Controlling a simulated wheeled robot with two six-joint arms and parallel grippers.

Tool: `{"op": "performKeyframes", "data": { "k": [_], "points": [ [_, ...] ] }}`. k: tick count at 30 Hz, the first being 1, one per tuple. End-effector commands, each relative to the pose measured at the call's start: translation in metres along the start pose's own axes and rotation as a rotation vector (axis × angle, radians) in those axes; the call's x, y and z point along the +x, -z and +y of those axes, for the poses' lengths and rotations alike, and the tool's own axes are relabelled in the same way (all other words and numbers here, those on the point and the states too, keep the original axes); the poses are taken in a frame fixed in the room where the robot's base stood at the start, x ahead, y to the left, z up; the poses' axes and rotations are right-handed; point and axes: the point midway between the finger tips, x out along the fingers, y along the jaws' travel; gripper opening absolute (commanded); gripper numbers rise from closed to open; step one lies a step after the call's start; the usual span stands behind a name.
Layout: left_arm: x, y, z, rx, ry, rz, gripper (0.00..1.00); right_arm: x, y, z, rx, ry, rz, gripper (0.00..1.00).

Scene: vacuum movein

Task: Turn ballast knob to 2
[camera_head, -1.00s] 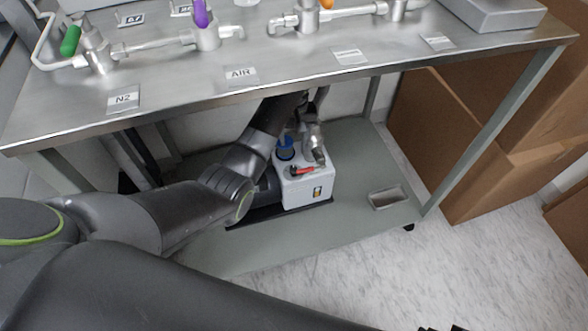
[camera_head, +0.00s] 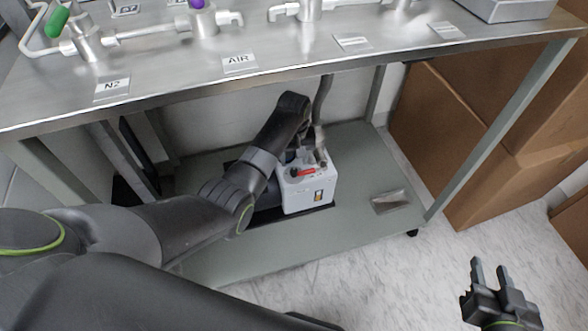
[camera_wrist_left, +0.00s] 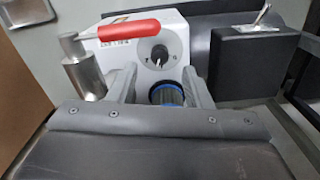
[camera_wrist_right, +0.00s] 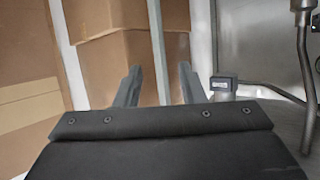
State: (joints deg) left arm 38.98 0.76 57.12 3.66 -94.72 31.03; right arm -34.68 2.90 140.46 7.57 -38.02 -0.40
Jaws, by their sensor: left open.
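The white pump box (camera_head: 308,187) sits on the lower shelf. In the left wrist view, its front face (camera_wrist_left: 135,60) carries a round dark-and-white dial (camera_wrist_left: 158,58), which looks like the ballast knob; its marks are too small to read.
A black box with toggle switch (camera_wrist_left: 255,60) is right. The tabletop (camera_head: 290,55) overhangs the shelf (camera_head: 355,225). Cardboard boxes (camera_head: 460,150) stand at right.

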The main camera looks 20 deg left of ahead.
Motion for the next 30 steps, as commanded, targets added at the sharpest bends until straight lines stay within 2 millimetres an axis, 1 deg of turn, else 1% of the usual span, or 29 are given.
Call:
{"op": "performKeyframes", "data": {
  "k": [1, 8, 14, 18, 24, 30],
  "points": [
    [0.004, 0.0, 0.0, 0.0, 0.0, -0.001, 0.45, 0.002, 0.007, 0.0, -0.007, -0.003, 0.044, 0.36],
    [0.017, 0.0, 0.0, 0.0, 0.001, -0.001, 0.45, 0.001, 0.046, 0.001, -0.039, -0.016, 0.251, 0.36],
    [0.027, -0.001, 0.0, 0.0, 0.001, -0.002, 0.45, -0.007, 0.079, 0.0, -0.068, -0.022, 0.431, 0.36],
    [0.034, 0.0, 0.0, 0.0, 0.0, -0.001, 0.45, -0.015, 0.099, -0.002, -0.088, -0.024, 0.555, 0.36],
    [0.044, 0.0, 0.0, 0.001, 0.001, -0.001, 0.45, -0.03, 0.125, -0.006, -0.117, -0.024, 0.726, 0.36],
    [0.049, 0.0, 0.0, 0.001, 0.0, 0.0, 0.45, -0.044, 0.141, -0.01, -0.138, -0.023, 0.84, 0.36]
  ]
}}
